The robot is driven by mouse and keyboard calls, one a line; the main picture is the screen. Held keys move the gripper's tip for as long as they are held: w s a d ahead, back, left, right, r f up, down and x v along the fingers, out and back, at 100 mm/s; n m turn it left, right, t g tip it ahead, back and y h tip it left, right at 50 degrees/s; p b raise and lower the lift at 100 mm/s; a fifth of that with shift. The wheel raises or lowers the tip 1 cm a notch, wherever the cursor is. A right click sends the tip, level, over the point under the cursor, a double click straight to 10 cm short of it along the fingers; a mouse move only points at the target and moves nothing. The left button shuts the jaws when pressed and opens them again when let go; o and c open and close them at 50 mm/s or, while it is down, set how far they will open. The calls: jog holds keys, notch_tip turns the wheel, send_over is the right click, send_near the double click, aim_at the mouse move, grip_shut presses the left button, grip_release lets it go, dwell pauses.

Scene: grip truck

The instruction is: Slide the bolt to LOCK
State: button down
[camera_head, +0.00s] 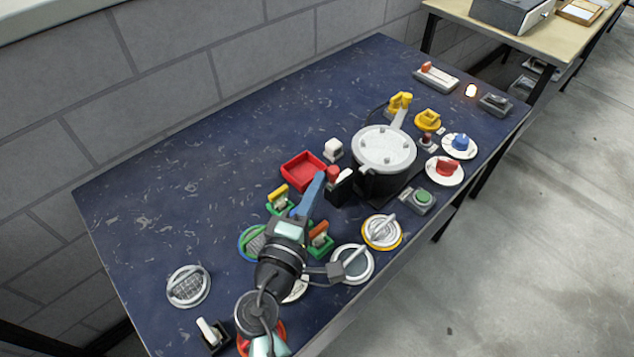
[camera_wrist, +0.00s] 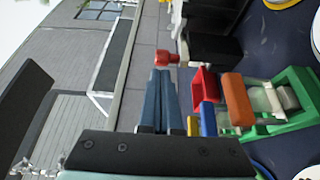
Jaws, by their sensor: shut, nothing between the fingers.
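A black block (camera_head: 342,188) with a white part stands at the middle of the blue table, left of the pot. A red knob (camera_head: 333,173) shows at it; in the wrist view the red knob (camera_wrist: 163,57) sits on a short red stem beside the black block (camera_wrist: 215,48). This looks like the bolt, but no LOCK mark is readable. My gripper (camera_head: 320,177) is shut and empty, its blue fingers pointing at the knob. In the wrist view the fingertips (camera_wrist: 160,75) are just short of the knob; I cannot tell whether they touch.
A red tray (camera_head: 303,170) lies close left of the fingers. A green fixture with an orange block (camera_head: 320,236) and one with a yellow block (camera_head: 279,197) stand close by. The pot (camera_head: 384,148) is to the right. The table's far left (camera_head: 150,200) is clear.

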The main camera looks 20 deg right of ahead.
aim_at(331, 176)
jog(key=shift+d, duration=0.25)
jog(key=shift+w+d, duration=0.25)
jog(key=shift+d, duration=0.5)
jog(key=shift+w+d, duration=0.25)
jog(key=shift+d, duration=0.45)
jog(key=shift+b, duration=0.3)
